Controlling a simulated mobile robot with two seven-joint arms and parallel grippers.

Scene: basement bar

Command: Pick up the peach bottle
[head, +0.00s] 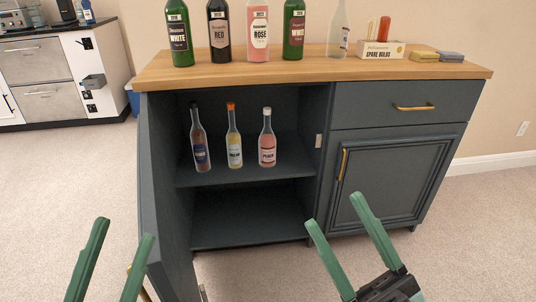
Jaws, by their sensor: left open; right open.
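The peach bottle (267,143) has pink contents and a "PEACH" label. It stands upright on the middle shelf (290,168) inside the open left side of the dark cabinet, rightmost of three small bottles. My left gripper (124,228) is open and empty at the lower left, in front of the open door. My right gripper (332,208) is open and empty at the lower right, in front of the cabinet and below the shelf. Neither gripper touches a bottle.
A yellow bottle (234,140) and a dark bottle (199,140) stand left of it on the shelf. The open cabinet door (165,210) juts forward on the left. Several large bottles stand on the wooden top (215,74). The lower compartment (250,215) is empty.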

